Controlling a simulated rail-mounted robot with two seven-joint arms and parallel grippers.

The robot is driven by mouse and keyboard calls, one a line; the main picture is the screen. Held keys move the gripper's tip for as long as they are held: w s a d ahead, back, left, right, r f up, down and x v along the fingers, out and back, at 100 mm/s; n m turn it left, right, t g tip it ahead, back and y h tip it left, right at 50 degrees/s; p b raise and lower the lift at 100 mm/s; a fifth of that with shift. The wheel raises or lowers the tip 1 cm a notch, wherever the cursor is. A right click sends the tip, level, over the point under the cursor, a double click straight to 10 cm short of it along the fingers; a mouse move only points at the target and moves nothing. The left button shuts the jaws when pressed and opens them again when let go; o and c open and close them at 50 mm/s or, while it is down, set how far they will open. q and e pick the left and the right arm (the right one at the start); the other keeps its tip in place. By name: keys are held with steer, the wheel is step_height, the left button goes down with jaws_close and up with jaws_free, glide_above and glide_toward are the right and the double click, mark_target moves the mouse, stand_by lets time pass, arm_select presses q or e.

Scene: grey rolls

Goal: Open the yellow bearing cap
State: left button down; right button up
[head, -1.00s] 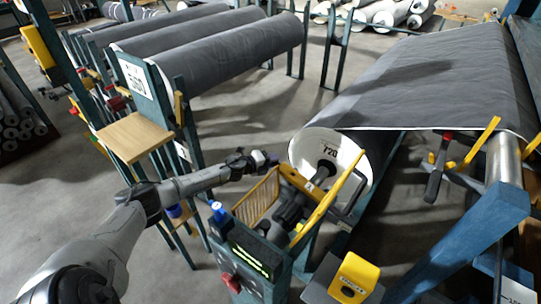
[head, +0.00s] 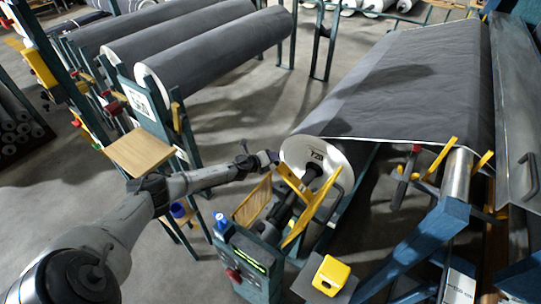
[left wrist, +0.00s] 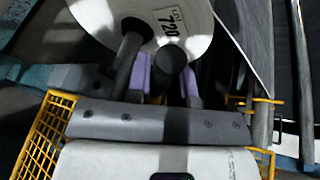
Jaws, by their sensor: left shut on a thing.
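The yellow bearing cap (head: 291,180) is a yellow bar at the shaft end of the front grey roll (head: 380,95), whose white end face carries a "720" label. My left gripper (head: 271,158) is at the upper left end of the cap, by the roll's end face. In the left wrist view, its two purple fingers (left wrist: 167,82) are shut on a dark rounded knob (left wrist: 171,58), which appears to belong to the cap. The fingers partly hide the cap there. I cannot tell whether the cap has lifted. My right gripper is not in view.
A yellow mesh guard (head: 253,202) and a control box (head: 250,262) with blue and red knobs stand before the cap. A yellow button box (head: 331,276) is to the right. More grey rolls (head: 210,55) rest on racks at back left.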

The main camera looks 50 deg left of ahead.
arm_select(q)
steer(key=shift+r, duration=0.15)
steer(key=c, duration=1)
jaws_free()
steer(key=p+v, duration=0.3)
steer(key=v, duration=1)
steer(key=shift+s+d+r, duration=0.1)
steer(key=shift+s, duration=0.3)
steer(key=shift+c, duration=0.5)
